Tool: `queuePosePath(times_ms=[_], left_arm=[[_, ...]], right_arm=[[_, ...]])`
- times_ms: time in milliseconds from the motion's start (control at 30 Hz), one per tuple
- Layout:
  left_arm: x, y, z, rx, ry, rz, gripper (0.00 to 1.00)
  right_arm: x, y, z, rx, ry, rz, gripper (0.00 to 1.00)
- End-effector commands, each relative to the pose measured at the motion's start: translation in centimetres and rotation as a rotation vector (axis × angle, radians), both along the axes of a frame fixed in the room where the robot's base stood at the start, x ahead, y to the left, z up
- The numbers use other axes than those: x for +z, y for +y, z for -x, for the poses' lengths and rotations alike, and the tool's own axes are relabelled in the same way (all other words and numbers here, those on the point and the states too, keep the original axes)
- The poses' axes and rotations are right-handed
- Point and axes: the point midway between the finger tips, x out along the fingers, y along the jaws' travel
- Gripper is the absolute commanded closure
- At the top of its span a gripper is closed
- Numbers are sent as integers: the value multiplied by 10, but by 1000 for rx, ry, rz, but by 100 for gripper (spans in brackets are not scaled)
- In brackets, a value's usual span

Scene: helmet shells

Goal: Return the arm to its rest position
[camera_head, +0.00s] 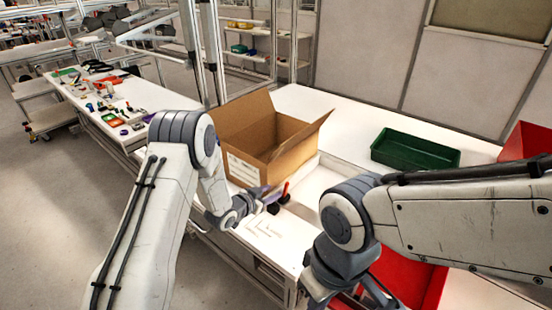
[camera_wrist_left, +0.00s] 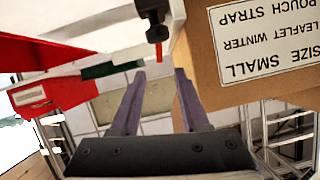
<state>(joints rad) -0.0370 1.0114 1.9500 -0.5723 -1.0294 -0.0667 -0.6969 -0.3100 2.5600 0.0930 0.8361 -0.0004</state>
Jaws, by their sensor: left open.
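My left gripper (camera_head: 264,194) is in front of the open cardboard box (camera_head: 262,135), low over the near part of the white table. In the left wrist view its two purple-grey fingers (camera_wrist_left: 160,78) stand apart with nothing between them. The box's printed label (camera_wrist_left: 265,45) is close on the right side of that view. A small dark item with an orange-red tip (camera_head: 280,199) is just beyond the left fingertips, and it also shows in the left wrist view (camera_wrist_left: 155,25). My right gripper (camera_head: 372,292) is partly hidden at the bottom, over a red bin.
A green tray (camera_head: 415,151) stands at the back of the white table (camera_head: 345,118). One red bin (camera_head: 418,283) is at the front, and another red bin (camera_head: 525,142) is at the right edge. A side table (camera_head: 108,108) with several small items stands at the left.

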Motion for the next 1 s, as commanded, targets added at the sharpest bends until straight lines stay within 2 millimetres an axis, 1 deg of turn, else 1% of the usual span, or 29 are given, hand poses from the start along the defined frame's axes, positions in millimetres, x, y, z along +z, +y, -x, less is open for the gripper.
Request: queuePosePath(times_ms=[67,133,233,267,367,400,467,567,600,667,700,733,767,800,867,900,1000], left_arm=[[1,-1,0,0,3,-3,55],[7,-5,1,2,13,-17,55],[24,-15,7,13,63,-67,55],[31,-19,11,18,86,-87,55],[57,-33,35,44,181,-162,55],[68,-37,48,56,227,-191,55],[82,-42,73,73,296,-231,55],[104,-47,122,96,416,-288,55],[112,-48,145,102,467,-308,55],[124,-49,181,108,544,-335,55],[130,-48,207,109,598,-354,55],[135,-47,227,109,637,-366,55],[139,-45,247,107,678,-379,55],[144,-42,273,102,730,-395,55],[151,-37,311,91,804,-419,55],[154,-33,333,83,849,-433,55],[160,-24,380,61,942,-465,55]], right_arm=[[0,0,0,0,0,0,100],[0,0,0,0,0,0,100],[0,0,0,0,0,0,100],[0,0,0,0,0,0,100],[0,0,0,0,0,0,100],[0,0,0,0,0,0,100],[0,0,0,0,0,0,100],[0,0,0,0,0,0,100],[0,0,0,0,0,0,100],[0,0,0,0,0,0,100],[0,0,0,0,0,0,100],[0,0,0,0,0,0,100],[0,0,0,0,0,0,100],[0,0,0,0,0,0,100],[0,0,0,0,0,0,100],[0,0,0,0,0,0,100],[0,0,0,0,0,0,100]])
